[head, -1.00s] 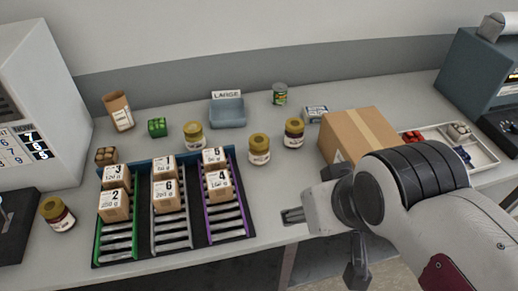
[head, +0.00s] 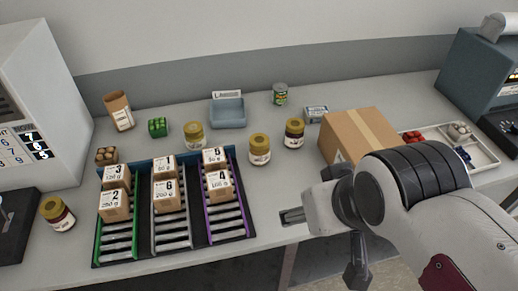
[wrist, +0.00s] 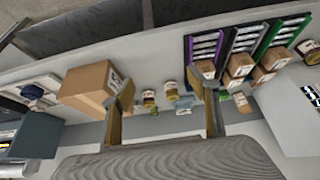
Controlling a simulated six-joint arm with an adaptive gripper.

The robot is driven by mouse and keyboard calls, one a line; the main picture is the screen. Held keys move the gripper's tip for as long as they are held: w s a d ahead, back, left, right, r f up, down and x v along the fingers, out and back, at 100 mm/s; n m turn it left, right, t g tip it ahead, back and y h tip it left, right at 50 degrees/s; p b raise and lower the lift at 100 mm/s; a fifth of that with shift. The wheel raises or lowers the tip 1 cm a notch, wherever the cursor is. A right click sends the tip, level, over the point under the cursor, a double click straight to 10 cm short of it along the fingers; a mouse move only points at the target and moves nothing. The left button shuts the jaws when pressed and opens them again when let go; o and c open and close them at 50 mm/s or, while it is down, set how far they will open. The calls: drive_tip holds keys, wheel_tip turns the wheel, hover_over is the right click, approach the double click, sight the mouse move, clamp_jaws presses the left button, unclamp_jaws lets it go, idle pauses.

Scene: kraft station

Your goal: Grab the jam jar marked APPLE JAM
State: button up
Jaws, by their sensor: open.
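Several jam jars with gold lids stand on the table, their label words too small to read. A pale-filled jar (head: 194,135) is behind the racks, and another pale-filled jar (head: 260,149) is right of them. A dark-filled jar (head: 294,133) stands just behind that one to the right. Another dark jar (head: 57,214) is at the far left. My gripper (head: 292,216) is near the table's front edge, in front of the jars and apart from them. In the wrist view my gripper (wrist: 168,115) is open and empty, with jars (wrist: 170,90) visible between its fingers.
Racks (head: 172,243) with numbered kraft boxes fill the front left. A large cardboard box (head: 362,135) stands right of the jars, with a white tray (head: 485,158) beyond. A blue-grey bin (head: 228,114) and green can (head: 280,93) are at the back.

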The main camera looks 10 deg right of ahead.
drive_tip(key=w+d+t+h, duration=0.1)
drive_tip(key=w+d, duration=0.3)
drive_tip(key=w, duration=0.3)
drive_tip(key=w+d+t+h, duration=0.1)
drive_tip(key=w+d, duration=0.3)
drive_tip(key=w, duration=0.3)
drive_tip(key=n+t+y, duration=0.3)
drive_tip(key=n+t, duration=0.1)
hover_over(268, 145)
drive_tip(key=s+d, duration=0.4)
drive_tip(key=d, duration=0.4)
wheel_tip(268, 145, down, 8)
drive_tip(key=r, duration=0.1)
drive_tip(key=shift+w+a+f+n+y, duration=0.1)
drive_tip(key=shift+a+f+n+y, duration=0.4)
drive_tip(key=shift+a+f+y, duration=1.1)
drive_tip(key=shift+a+f+n+y, duration=0.5)
drive_tip(key=shift+a+f+y, duration=0.85)
drive_tip(key=shift+f, duration=0.3)
drive_tip(key=shift+x, duration=1.3)
